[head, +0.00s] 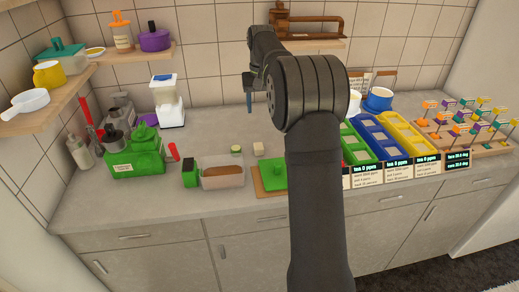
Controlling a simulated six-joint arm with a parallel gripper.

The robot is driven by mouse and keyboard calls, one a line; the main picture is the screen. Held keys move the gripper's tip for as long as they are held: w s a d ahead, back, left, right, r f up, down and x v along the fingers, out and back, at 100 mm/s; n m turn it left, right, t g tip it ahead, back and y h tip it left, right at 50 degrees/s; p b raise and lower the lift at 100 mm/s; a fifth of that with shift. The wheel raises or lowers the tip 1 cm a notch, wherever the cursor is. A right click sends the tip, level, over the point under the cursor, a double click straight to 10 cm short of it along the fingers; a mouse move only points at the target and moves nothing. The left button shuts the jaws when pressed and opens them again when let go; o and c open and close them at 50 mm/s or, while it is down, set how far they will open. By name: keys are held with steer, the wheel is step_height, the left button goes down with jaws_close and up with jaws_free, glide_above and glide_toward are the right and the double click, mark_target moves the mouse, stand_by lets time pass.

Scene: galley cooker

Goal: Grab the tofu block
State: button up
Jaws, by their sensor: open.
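A small pale cream block (258,148), which looks like the tofu block, sits on the grey counter near the middle of the head view. A small green-rimmed round piece (236,149) lies just left of it. My gripper (249,106) hangs above and slightly left of the block in the picture, pointing down, and is open. It appears apart from the block. My dark arm fills the centre right and hides part of the counter there.
A clear container with a brown loaf (222,176) and a green lidded item (271,175) on a board stand in front of the block. A white appliance (168,103) stands at the back left. Blue and yellow trays (410,138) fill the right.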

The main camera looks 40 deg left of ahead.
mark_target(259, 147)
steer(key=f, duration=1.7)
steer(key=shift+s+a+f, duration=0.2)
steer(key=shift+f, duration=0.05)
steer(key=c, duration=1.1)
